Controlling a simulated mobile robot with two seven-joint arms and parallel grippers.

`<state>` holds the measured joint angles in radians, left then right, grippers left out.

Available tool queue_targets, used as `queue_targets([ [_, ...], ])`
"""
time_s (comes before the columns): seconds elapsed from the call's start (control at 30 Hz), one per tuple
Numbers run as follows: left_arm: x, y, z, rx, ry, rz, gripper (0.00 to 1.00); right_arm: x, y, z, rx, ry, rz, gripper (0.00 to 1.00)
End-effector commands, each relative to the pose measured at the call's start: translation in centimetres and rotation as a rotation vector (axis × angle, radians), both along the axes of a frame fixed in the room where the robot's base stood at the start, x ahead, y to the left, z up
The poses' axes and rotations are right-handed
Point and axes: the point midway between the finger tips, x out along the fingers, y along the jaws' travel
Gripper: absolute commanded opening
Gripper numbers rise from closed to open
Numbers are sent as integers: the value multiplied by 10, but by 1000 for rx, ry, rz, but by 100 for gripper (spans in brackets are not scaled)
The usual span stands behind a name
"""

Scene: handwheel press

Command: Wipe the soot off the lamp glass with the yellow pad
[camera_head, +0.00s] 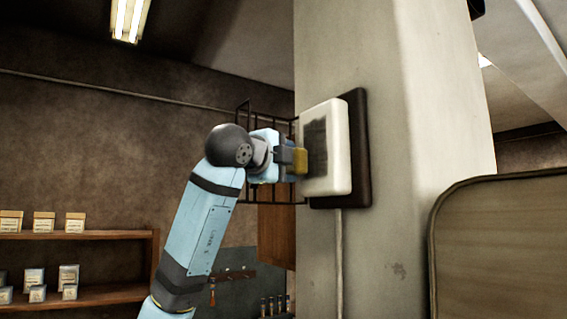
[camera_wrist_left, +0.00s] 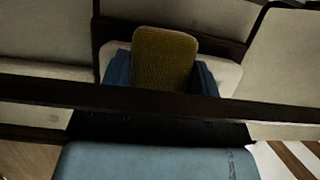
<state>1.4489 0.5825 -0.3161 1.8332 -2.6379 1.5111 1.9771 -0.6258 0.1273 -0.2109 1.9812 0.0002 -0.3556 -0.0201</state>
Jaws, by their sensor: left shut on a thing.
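The lamp glass (camera_head: 341,150) is a white rounded panel on a dark backing on the pillar. A dark soot patch (camera_head: 315,138) covers part of its left side. My left gripper (camera_head: 292,160) is shut on the yellow pad (camera_head: 301,161), which is at the soot's lower left; I cannot tell whether it touches the glass. In the left wrist view the pad (camera_wrist_left: 165,58) stands between the blue fingers, with the pale glass (camera_wrist_left: 228,76) behind it; its far face is hidden. My right gripper is not in view.
A dark wire cage (camera_head: 243,112) stands out around the lamp's left side, close to my gripper and wrist. One dark bar (camera_wrist_left: 60,90) crosses the left wrist view nearer than the fingers. A framed panel (camera_head: 500,250) stands at lower right. Shelves (camera_head: 80,235) with small boxes are at left.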

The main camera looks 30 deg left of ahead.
Motion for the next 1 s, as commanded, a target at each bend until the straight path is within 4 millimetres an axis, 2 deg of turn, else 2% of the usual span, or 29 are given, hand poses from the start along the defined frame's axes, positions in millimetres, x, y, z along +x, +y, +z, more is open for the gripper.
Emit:
queue_targets([
  [0.57,8,-5,0,1,0,0,39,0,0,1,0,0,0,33],
  [1.0,-5,-31,-1,1,0,-1,39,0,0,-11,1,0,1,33],
])
